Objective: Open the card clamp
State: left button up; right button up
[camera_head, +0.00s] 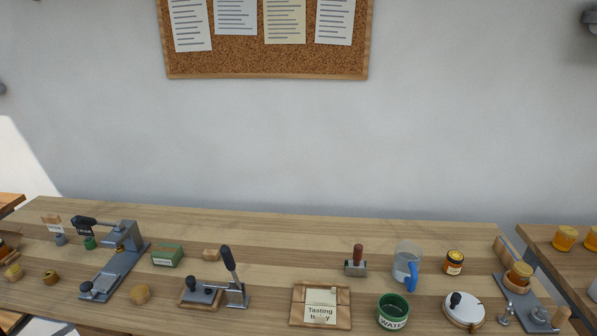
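A toggle clamp with an upright black lever (229,264) stands on a small wooden base at the front left of the bench. It has a metal foot (238,298) on its right and a dark knob (202,291) over the base. It looks like the card clamp, but no label shows. Whether its jaw presses on a card is too small to tell. A card reading "Tasting today" (321,314) lies on a wooden holder (341,315) to its right. Neither of my grippers is in view.
On the wooden bench (290,246), a long metal fixture (122,262) and a green box (167,256) stand left. The back middle is clear.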

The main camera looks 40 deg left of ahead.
aim_at(225, 250)
jog(key=u, duration=1.6)
jog(key=z, duration=0.3)
jog(key=i+j+z, duration=0.15)
jog(key=j+z, duration=0.25)
jog(key=i+j+z, duration=0.1)
jog(key=j+z, duration=0.15)
jog(key=z, duration=0.15)
jog(key=j+z, duration=0.35)
